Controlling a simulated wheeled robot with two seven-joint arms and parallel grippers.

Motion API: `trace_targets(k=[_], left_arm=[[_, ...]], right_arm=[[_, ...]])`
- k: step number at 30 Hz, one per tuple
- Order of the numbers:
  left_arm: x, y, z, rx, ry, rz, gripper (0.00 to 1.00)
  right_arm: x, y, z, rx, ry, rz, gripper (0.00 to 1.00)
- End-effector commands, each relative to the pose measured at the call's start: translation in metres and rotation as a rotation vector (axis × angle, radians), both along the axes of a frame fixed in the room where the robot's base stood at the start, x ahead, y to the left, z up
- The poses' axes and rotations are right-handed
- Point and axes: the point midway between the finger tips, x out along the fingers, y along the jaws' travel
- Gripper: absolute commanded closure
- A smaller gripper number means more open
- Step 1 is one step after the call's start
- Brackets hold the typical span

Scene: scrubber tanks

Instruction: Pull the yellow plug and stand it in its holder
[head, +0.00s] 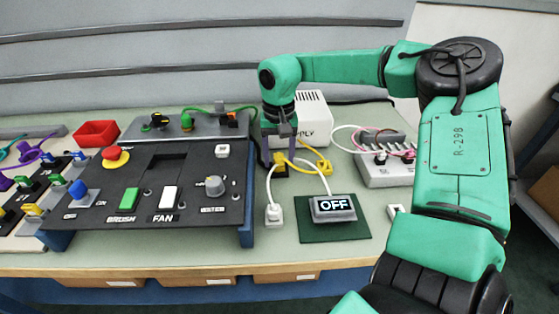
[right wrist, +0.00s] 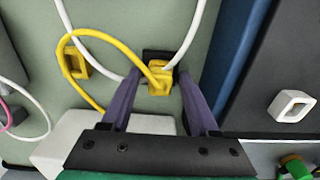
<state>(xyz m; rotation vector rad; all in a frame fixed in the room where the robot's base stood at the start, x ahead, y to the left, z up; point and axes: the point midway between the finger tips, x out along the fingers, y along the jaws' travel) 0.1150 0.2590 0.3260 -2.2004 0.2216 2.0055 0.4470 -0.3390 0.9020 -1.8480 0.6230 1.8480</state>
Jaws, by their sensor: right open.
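The yellow plug (right wrist: 159,82) sits at a small black socket block (right wrist: 152,54), with a yellow cord looping from it. In the head view the yellow plug (head: 281,159) is partly hidden by my right gripper (head: 281,148). In the right wrist view the purple fingers of my right gripper (right wrist: 160,78) are open, one on each side of the plug, with gaps visible. A square yellow piece with a recess, apparently the holder (right wrist: 76,62), stands to the left there; the holder (head: 323,167) is right of the plug in the head view. My left gripper is not in view.
A white supply box (head: 314,108) stands behind the plug. A dark control panel (head: 130,205) is on the left. In front are a white plug (head: 273,215) and an OFF display (head: 333,208) on a green mat (head: 312,233). White cords cross near the socket.

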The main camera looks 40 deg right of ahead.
Motion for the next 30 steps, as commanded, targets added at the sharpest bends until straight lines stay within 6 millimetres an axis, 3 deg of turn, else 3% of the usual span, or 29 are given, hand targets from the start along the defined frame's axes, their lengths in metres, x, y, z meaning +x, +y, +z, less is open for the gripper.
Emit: trace_targets(k=[1, 6, 30], left_arm=[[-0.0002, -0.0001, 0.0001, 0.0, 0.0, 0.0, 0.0], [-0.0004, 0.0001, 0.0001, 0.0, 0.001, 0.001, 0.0], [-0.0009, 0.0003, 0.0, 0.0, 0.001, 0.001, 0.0]], right_arm=[[0.0, 0.0, 0.0001, 0.0, 0.0, 0.0, 0.39], [0.0, 0.0, 0.0001, 0.0, 0.0, 0.0, 1.0], [0.0, 0.0002, 0.0, 0.001, 0.0, -0.001, 1.0]])
